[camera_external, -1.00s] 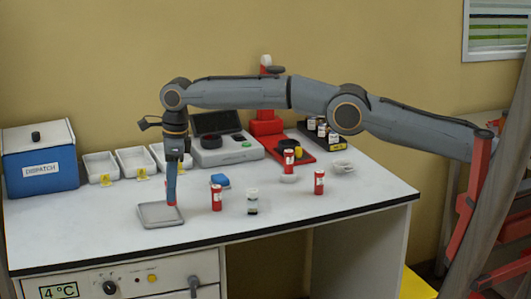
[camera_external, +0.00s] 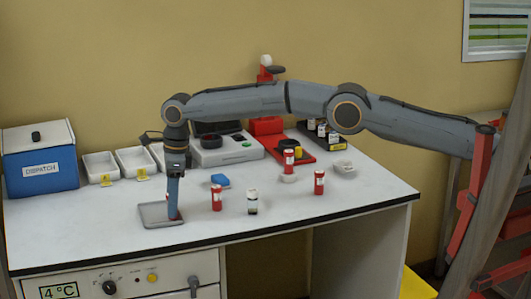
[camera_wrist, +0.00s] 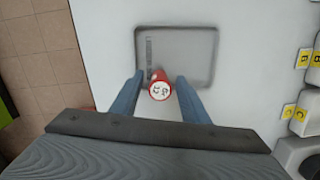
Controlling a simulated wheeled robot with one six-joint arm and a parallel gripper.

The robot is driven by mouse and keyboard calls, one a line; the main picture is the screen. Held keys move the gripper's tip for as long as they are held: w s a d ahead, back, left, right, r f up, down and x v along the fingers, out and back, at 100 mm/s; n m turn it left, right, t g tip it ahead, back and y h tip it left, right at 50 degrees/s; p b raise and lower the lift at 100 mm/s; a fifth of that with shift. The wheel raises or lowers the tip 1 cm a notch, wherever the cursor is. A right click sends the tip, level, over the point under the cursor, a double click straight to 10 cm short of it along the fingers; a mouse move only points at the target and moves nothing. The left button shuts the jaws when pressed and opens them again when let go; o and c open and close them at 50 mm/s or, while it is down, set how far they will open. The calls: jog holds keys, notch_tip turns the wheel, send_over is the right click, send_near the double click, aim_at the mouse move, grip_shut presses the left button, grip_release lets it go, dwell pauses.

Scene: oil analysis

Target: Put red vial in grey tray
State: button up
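A red vial (camera_wrist: 159,90) with a marked white top stands between the two fingers of my gripper (camera_wrist: 160,76) in the wrist view. A narrow gap shows on each side of it, so the gripper looks open around it. The vial is at the near edge of the grey tray (camera_wrist: 195,55) in that view. In the external view my gripper (camera_external: 174,216) points down over the right part of the grey tray (camera_external: 150,213), with the vial mostly hidden by the fingers. Other red vials stand to the right: one close by (camera_external: 216,198), one farther right (camera_external: 319,183), one behind (camera_external: 289,160).
A clear vial with a dark base (camera_external: 252,203) stands right of the nearest red vial. White trays (camera_external: 100,166), a blue box (camera_external: 40,160) and a grey instrument (camera_external: 225,152) line the back. The table front is clear.

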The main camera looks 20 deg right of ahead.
notch_tip(320, 180, up, 12)
jog(key=d+b, duration=0.1)
jog(key=shift+s+d+b, duration=0.2)
jog(key=shift+b, duration=0.1)
dwell(0.3)
jog(key=shift+w+d+r, duration=0.1)
